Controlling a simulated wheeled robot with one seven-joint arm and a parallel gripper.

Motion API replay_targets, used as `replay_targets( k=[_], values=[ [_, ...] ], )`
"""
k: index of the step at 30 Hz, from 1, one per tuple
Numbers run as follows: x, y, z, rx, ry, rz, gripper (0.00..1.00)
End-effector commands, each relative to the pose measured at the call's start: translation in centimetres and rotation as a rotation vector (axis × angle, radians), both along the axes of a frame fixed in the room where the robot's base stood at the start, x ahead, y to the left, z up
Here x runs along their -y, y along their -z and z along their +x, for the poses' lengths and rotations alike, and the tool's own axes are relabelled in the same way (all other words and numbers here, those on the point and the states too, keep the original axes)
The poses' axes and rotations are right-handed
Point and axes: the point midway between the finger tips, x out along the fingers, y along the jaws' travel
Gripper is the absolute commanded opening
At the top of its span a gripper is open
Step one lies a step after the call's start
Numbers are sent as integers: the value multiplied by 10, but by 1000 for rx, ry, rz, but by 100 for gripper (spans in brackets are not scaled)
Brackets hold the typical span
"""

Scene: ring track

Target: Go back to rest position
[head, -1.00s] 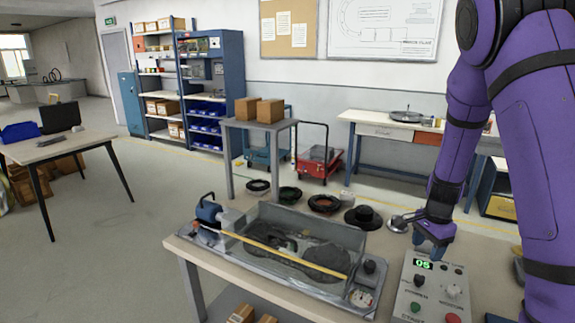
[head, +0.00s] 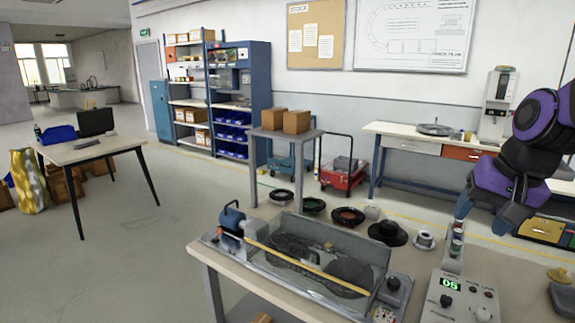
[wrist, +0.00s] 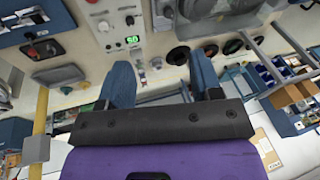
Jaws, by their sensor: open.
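My gripper (head: 484,222) is at the right of the head view, raised above the workbench, its blue fingers pointing down. In the wrist view my gripper (wrist: 163,84) shows its two blue fingers spread apart with nothing between them. The purple arm is folded up at the right edge of the head view. Below my gripper stands the control box (head: 462,299) with a green display reading 05. The control box also shows in the wrist view (wrist: 118,25), beyond the fingers.
The ring track's clear-covered case (head: 315,262) fills the bench (head: 228,268) front. Several dark rings and a black spool (head: 388,233) lie behind it. A small stand with two boxes (head: 285,133) is behind the bench. Open floor (head: 165,230) lies to the left.

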Motion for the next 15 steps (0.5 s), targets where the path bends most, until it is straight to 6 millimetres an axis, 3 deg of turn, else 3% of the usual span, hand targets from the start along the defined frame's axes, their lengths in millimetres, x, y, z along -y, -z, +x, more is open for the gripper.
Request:
replay_targets(
  k=[6, 15],
  values=[
    [-12, -30, -51, 94, -175, -98, 59],
    [-21, -47, -108, 179, -353, -244, 59]
  ],
)
